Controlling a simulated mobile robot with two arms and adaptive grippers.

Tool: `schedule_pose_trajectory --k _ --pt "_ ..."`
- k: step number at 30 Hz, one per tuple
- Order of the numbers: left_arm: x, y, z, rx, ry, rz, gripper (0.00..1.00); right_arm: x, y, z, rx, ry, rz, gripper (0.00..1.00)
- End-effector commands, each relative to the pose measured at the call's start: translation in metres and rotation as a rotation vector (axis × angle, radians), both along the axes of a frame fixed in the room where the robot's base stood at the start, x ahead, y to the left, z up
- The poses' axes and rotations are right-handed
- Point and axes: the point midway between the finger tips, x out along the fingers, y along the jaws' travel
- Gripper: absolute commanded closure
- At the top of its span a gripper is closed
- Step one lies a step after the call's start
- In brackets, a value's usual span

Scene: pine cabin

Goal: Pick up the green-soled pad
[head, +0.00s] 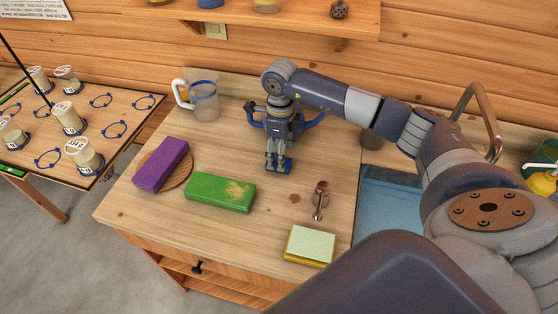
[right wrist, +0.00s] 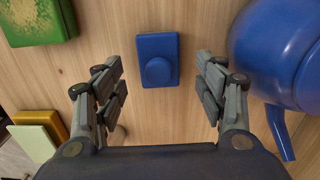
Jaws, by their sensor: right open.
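A yellow pad with a pale green face on top (head: 309,245) lies near the counter's front edge; in the right wrist view it shows at the lower left (right wrist: 37,140). A green block with a worn tan patch (head: 219,193) lies left of my right gripper (head: 278,164). In the right wrist view that green block is at the upper left (right wrist: 38,22). My right gripper is open and points down over a small blue block with a round knob (right wrist: 158,58). The block lies between and beyond the fingers (right wrist: 160,84), with nothing held. My left gripper is out of view.
A purple block (head: 161,165) rests on a round wooden board. A blue rounded vessel (right wrist: 280,50) stands close beside my right gripper. A glass jug (head: 203,97) stands at the back; a blue basin (head: 385,215) is at right.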

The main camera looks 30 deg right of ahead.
Motion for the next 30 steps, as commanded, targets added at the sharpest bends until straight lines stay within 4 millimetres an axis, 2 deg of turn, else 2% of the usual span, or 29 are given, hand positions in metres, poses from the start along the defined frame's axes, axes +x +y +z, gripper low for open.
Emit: schedule_pose_trajectory --k 2,7,15,17,21,22,30 --pt "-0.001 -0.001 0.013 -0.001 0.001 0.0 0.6 0.0 0.003 -0.009 0.002 0.006 -0.001 0.35" --pt "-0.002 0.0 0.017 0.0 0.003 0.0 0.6 0.001 0.002 -0.031 0.0 0.003 0.0 0.35" --pt "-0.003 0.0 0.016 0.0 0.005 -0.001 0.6 0.001 0.002 -0.036 0.001 0.001 0.0 0.35" --pt "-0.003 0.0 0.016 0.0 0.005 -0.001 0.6 0.001 0.002 -0.036 0.001 0.001 0.0 0.46" --pt "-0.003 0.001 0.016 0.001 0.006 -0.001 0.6 0.001 0.002 -0.036 0.001 0.001 0.0 0.78" --pt "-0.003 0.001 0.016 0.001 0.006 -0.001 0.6 0.001 0.002 -0.036 0.001 0.001 0.0 0.82" --pt "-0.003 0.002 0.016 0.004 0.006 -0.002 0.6 0.002 0.002 -0.036 0.0 0.0 0.0 0.83"
